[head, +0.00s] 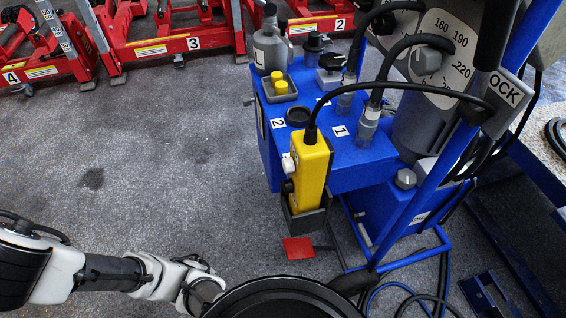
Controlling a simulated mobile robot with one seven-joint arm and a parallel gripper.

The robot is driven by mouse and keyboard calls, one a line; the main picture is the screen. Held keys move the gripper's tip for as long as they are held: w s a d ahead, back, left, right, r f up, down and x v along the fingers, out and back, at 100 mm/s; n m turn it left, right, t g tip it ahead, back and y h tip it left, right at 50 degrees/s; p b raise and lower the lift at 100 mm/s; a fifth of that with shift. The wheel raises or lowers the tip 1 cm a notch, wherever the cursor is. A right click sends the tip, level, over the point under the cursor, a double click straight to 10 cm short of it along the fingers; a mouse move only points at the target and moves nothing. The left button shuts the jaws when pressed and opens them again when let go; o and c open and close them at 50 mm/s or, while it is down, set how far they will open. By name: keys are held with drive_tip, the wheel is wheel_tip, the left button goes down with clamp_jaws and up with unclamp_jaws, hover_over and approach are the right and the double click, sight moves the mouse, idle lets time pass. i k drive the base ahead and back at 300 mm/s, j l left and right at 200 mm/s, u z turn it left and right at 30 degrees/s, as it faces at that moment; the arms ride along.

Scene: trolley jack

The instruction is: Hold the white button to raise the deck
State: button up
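A yellow hand control (313,172) stands upright in a dark grey holder (304,222) on the near left side of a blue machine (365,155). A black cable runs from its top. The white button (288,163) sticks out from its left side, above a black button (287,187). Nothing touches the white button. My arm comes in from the lower left, well below and left of the control. Its end runs out of sight at the bottom edge, so my gripper does not show. I cannot pick out the deck for certain.
A red pedal (298,248) lies on the floor below the holder. Red jack frames (170,42) line the back. Blue hoses (402,290) lie at lower right. The grey floor left of the machine is clear.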

sight(288, 166)
drive_tip(key=i+j+z, duration=0.1)
drive_tip(key=j+z, duration=0.9)
drive_tip(key=j, duration=0.15)
